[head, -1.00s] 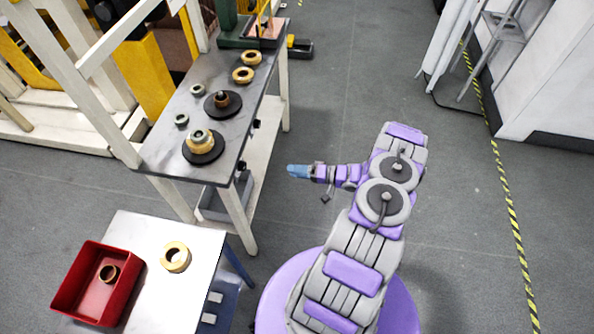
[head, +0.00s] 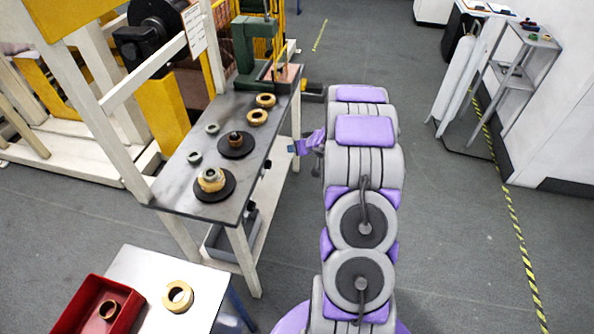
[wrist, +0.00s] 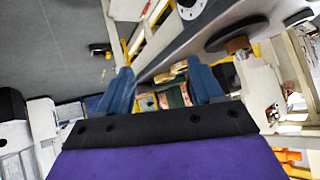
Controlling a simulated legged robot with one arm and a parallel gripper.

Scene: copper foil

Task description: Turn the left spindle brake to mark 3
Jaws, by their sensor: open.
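Two black discs carry the spindles on the dark bench top: the nearer disc (head: 214,191) holds a brass-coloured ring stack, the farther disc (head: 236,151) a small copper-brown piece. Two small dark knobs sit along the bench's front edge, a nearer knob (head: 251,205) and a farther knob (head: 267,165). My gripper (head: 292,149) is beside the bench's front edge, partly hidden by my arm. In the wrist view my gripper (wrist: 162,87) is open, its blue fingers apart with nothing between them.
The bench top (head: 176,183) also holds loose rings and a green press (head: 250,45) at the far end. A metal side table (head: 207,300) with a red bin (head: 72,322) and a brass ring (head: 178,297) stands near left.

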